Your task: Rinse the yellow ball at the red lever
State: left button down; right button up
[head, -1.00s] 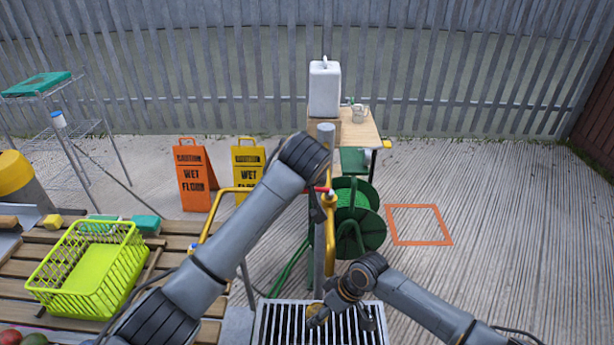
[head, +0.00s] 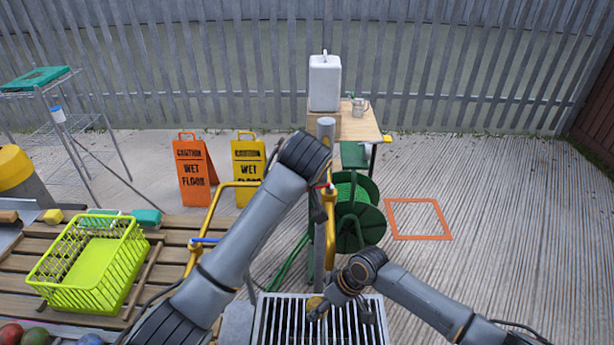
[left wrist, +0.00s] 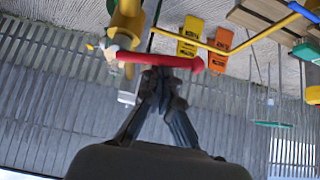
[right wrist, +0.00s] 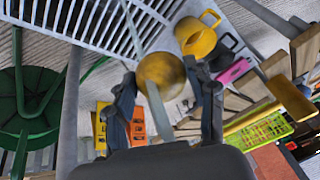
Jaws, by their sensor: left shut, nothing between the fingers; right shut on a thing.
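The red lever (left wrist: 160,60) lies across the tips of my left gripper (left wrist: 160,78) in the left wrist view. That gripper is shut and empty, touching or very close to the lever. In the head view only a small part of the lever (head: 322,187) shows on the yellow tap pipe (head: 331,225); my left arm hides most of the hand. My right gripper (right wrist: 166,88) is shut on the dirty-looking yellow ball (right wrist: 160,72). A pale strip like running water crosses the ball. In the head view the ball (head: 314,303) is above the floor grate (head: 345,325).
A green hose reel (head: 358,215) stands right of the pipe. A slatted bench (head: 190,235) with a lime basket (head: 85,275) is at left. Two wet-floor signs (head: 194,172) stand behind it. An orange square (head: 418,220) marks clear floor at right.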

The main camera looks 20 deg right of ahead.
pick_arm(q)
jog(key=v, duration=1.2)
jog(key=shift+f, duration=0.1)
dwell(0.4)
